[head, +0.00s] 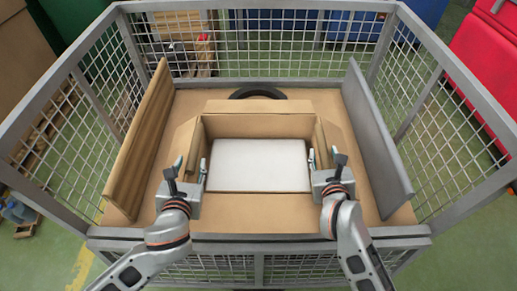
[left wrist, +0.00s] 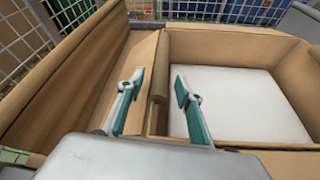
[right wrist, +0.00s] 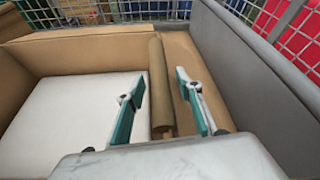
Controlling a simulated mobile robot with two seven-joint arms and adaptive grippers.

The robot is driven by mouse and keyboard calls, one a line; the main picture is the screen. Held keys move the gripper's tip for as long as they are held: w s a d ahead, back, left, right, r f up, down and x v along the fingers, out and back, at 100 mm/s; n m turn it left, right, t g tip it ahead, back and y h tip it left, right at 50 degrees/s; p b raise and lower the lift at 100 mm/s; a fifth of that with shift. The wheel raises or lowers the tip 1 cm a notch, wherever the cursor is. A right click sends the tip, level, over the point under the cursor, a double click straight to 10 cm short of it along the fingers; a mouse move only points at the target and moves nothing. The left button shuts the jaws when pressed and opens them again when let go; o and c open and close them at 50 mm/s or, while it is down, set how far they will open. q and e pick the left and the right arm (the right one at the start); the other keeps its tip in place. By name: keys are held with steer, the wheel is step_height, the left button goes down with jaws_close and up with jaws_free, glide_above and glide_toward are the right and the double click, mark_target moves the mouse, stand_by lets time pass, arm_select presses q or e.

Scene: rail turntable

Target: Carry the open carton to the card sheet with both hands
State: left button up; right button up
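The open brown carton (head: 257,126) sits in the middle of the mesh cage, with a flat white item (head: 258,165) inside it. My left gripper (head: 190,166) is open at the carton's left wall. In the left wrist view the wall's edge (left wrist: 160,70) lies between its fingers, one inside the carton and one outside. My right gripper (head: 323,158) is open at the right wall. In the right wrist view that wall's edge (right wrist: 158,75) lies between its spread fingers. A flat brown card surface (head: 262,218) lies under the carton; I cannot tell whether it is the card sheet.
A tall brown board (head: 140,145) leans along the cage's left side and a grey board (head: 374,135) along its right. A black ring (head: 257,93), like a tyre, lies behind the carton. The cage's front rail (head: 262,245) runs below my arms.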

arm_select(q)
steer(key=v, duration=0.7)
steer(key=shift+s, duration=0.2)
arm_select(e)
steer(key=v, duration=1.2)
arm_select(q)
steer(key=shift+r, duration=0.1)
